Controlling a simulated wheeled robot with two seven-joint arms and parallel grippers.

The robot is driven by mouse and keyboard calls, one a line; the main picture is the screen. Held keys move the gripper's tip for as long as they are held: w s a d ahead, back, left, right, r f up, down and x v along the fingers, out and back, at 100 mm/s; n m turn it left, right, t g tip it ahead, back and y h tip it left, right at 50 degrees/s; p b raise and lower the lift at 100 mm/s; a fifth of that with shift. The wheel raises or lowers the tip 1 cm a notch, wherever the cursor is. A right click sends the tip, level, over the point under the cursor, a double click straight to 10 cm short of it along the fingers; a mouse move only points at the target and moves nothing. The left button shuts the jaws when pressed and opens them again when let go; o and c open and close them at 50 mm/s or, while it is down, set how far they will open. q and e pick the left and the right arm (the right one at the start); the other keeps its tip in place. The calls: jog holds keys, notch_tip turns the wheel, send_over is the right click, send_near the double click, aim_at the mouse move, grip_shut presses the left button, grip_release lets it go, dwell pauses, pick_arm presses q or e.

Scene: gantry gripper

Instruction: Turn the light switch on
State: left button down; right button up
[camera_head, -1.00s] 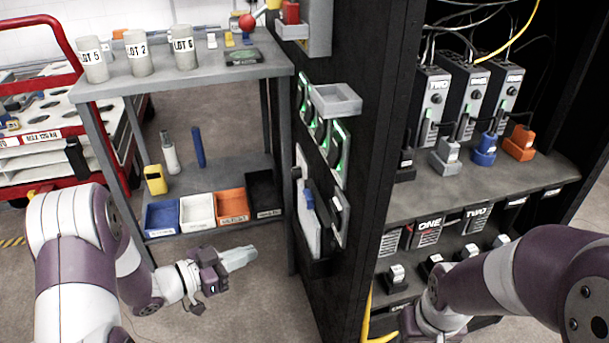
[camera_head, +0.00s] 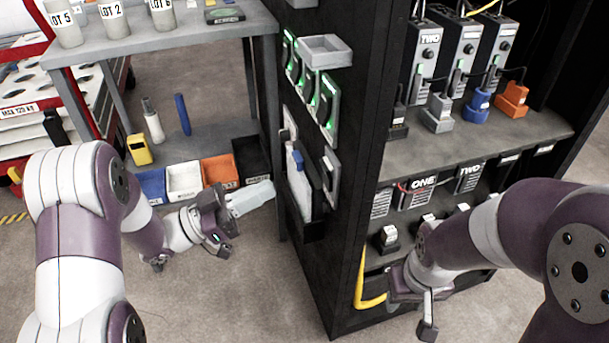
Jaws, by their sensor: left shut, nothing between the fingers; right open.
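A clipboard with a blue clip (camera_head: 298,158) hangs left of the switch. Green-lit units (camera_head: 327,103) and a small grey tray (camera_head: 325,50) stick out above it. A grey shelf (camera_head: 195,52) with coloured bins stands behind my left gripper. A yellow hook-shaped bar (camera_head: 364,285) is near my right gripper.

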aim_at(322, 165)
pick_arm(q)
jog(key=b+x, duration=0.2)
jog(key=x, duration=0.5)
jog(key=shift+w+d+b, duration=0.1)
jog(key=shift+d+b, duration=0.3)
jog(key=shift+w+d+r, duration=0.2)
jog(key=shift+d+r, duration=0.05)
jog(key=shift+d, duration=0.2)
pick_arm(e)
notch_tip(322, 165, down, 4)
jog(key=shift+r, duration=0.2)
jog(key=shift+r, duration=0.1)
pick_arm(q)
jog(key=p, duration=0.1)
jog(key=r+p, duration=0.1)
jog(key=shift+w+d+y+p, duration=0.1)
jog(key=shift+d+y+p, duration=0.15)
jog(key=shift+y+p, duration=0.15)
jog(key=shift+f+b, duration=0.35)
jog(key=shift+b, duration=0.1)
pick_arm(e)
jog(key=shift+r, duration=0.9)
